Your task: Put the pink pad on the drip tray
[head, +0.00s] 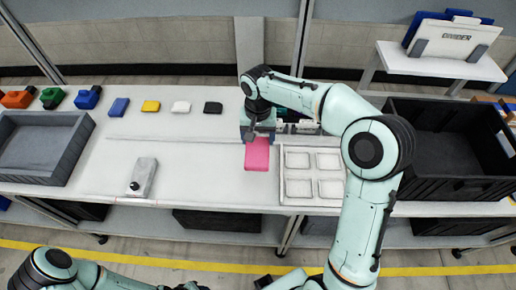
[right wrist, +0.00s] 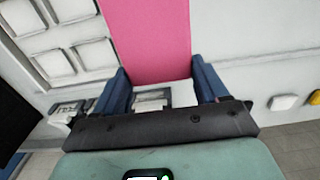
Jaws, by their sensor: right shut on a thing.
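The pink pad (head: 257,155) is a flat rectangle near the middle of the bench in the head view. My right gripper (head: 258,134) is shut on its far end, and the pad extends toward the near side of the bench. In the right wrist view the pink pad (right wrist: 150,38) runs between the two blue fingers. I cannot tell whether the pad touches the bench. A pale tray with four square recesses (head: 312,203) lies just right of the pad, apart from it; I cannot tell whether this is the drip tray. My left gripper is out of view.
A dark grey walled tray (head: 74,152) stands at the far left. A grey block (head: 143,177) lies left of the pad. Several coloured pieces, including a yellow one (head: 151,106), line the back. A black crate (head: 440,182) is at the right.

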